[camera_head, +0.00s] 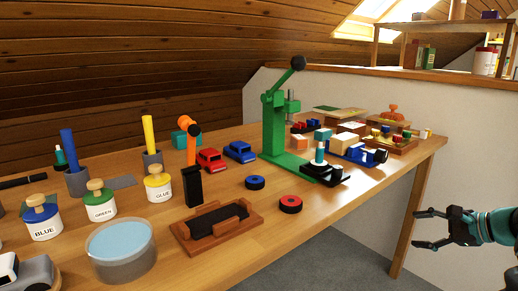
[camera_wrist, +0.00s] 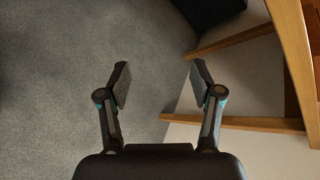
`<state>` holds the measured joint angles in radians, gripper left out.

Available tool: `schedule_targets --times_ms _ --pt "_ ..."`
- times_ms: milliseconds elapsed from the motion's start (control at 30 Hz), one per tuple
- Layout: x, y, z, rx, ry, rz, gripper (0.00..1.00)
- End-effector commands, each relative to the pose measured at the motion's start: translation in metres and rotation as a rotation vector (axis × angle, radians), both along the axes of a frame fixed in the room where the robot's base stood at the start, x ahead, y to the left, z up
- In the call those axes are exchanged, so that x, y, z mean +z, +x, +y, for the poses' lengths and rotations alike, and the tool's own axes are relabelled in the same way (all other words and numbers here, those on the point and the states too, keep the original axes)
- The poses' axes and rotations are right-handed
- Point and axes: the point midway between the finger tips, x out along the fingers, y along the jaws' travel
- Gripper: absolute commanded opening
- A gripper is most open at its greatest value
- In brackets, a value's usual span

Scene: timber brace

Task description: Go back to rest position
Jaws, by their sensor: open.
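My gripper (camera_head: 432,229) is at the lower right in the head view, off the right end of the wooden workbench (camera_head: 250,222) and in front of the pale wall. Its two fingers are spread apart with nothing between them. In the wrist view my gripper (camera_wrist: 158,82) is also open and empty, with grey floor and part of a wooden frame beyond it.
The bench carries a green press (camera_head: 275,125), a blue jar (camera_head: 42,218), a green jar (camera_head: 99,202), a glue jar (camera_head: 158,184), a water bowl (camera_head: 121,252) and toy cars (camera_head: 210,159). A bench leg (camera_head: 408,232) stands left of my gripper. Grey floor (camera_head: 345,262) is clear.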

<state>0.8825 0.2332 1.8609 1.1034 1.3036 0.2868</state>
Motion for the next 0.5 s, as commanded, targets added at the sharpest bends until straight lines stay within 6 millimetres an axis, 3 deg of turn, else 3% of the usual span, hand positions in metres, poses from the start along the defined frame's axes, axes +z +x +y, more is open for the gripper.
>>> schedule_targets --times_ms 200,500 --pt "-0.033 -0.062 0.073 0.288 -0.41 0.138 0.65" --pt "-0.038 -0.139 0.141 0.709 -0.917 0.156 0.65"
